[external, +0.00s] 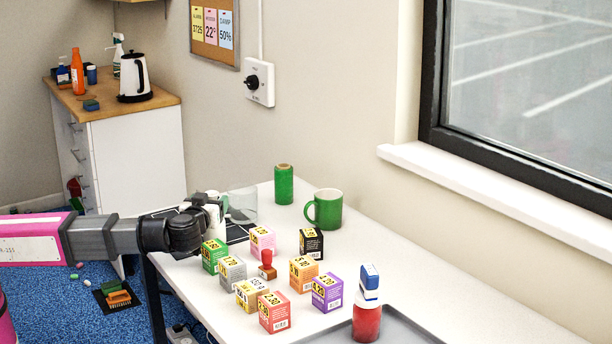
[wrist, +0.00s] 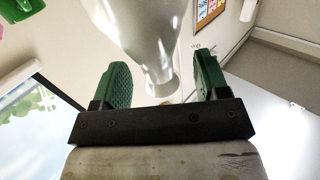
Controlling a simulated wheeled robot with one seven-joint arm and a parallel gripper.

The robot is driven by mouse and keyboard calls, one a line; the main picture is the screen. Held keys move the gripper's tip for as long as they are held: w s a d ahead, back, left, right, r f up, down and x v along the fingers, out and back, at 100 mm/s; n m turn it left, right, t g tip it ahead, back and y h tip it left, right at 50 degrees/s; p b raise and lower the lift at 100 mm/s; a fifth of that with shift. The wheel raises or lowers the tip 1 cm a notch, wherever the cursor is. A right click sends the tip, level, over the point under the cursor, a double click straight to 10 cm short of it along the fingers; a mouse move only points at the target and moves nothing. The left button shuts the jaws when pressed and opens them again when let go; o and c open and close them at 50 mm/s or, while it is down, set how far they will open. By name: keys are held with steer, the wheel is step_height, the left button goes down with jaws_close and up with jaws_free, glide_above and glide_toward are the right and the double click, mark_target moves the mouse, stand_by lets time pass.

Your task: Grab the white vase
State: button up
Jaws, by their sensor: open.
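The white vase (wrist: 155,35) is glossy and fills the top middle of the wrist view, narrowing to a neck with a rim. It is between the two green-padded fingers of my gripper (wrist: 161,82), with a visible gap to each finger. The fingers are spread open and do not appear to touch it. In the external view my gripper (external: 214,204) is at the left end of the white table, and the vase (external: 213,217) shows only in part there, mostly hidden by the gripper.
A clear cylinder (external: 243,204) stands just behind my gripper. Several small boxes, including a green one (external: 213,256), and a red stamp (external: 267,265) stand close in front.

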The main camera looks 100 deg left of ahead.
steer(key=a, duration=0.3)
steer(key=shift+a+r, duration=0.1)
jaws_close()
